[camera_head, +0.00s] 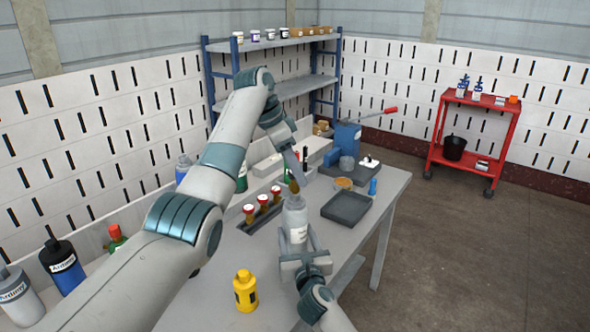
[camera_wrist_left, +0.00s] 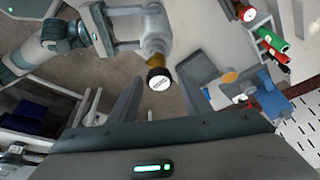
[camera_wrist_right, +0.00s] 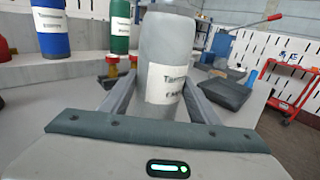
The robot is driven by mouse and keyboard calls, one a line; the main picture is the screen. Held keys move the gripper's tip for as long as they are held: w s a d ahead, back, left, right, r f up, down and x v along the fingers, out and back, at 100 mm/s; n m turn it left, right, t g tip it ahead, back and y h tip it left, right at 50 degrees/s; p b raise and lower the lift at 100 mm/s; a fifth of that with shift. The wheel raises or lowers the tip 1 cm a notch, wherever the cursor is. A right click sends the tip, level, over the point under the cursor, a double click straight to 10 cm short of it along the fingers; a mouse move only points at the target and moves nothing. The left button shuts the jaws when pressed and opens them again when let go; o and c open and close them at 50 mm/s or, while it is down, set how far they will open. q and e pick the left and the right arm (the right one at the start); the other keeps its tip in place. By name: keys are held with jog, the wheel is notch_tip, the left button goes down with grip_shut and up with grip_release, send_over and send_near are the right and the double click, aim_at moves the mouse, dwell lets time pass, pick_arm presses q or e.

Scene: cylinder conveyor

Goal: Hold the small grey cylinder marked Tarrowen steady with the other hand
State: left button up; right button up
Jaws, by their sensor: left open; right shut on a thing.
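The grey cylinder (camera_head: 297,222) with a white label stands upright above the table's front part. In the right wrist view the label on the cylinder (camera_wrist_right: 165,60) starts "Tarr"; the rest is partly hidden. My right gripper (camera_head: 300,246) is shut around its lower body, one finger on each side. A brown neck (camera_head: 294,187) rises from its top. In the left wrist view a dark cap with a white, unreadable label (camera_wrist_left: 159,79) sits on it. My left gripper (camera_wrist_left: 157,88) is open just above, the cap between its fingers with gaps visible.
A yellow bottle (camera_head: 245,291) stands at the table's front. A dark rack (camera_head: 258,218) with red-capped vials is left of the cylinder. A dark tray (camera_head: 347,207) lies to the right. Blue and grey bottles line the left. A red cart (camera_head: 470,138) stands far right.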

aim_at(295, 183)
pick_arm(q)
jog(key=shift+f, duration=0.1)
dwell(0.4)
jog(key=shift+f, duration=1.2)
grip_shut()
jog(key=shift+n+t+y, duration=0.35)
jog(key=shift+n+t, duration=0.1)
jog(key=shift+n, duration=1.05)
jog(key=shift+n+t+y, duration=0.35)
jog(key=shift+n+t, duration=0.1)
jog(key=shift+n, duration=1.05)
jog(key=c, duration=0.5)
grip_release()
grip_shut()
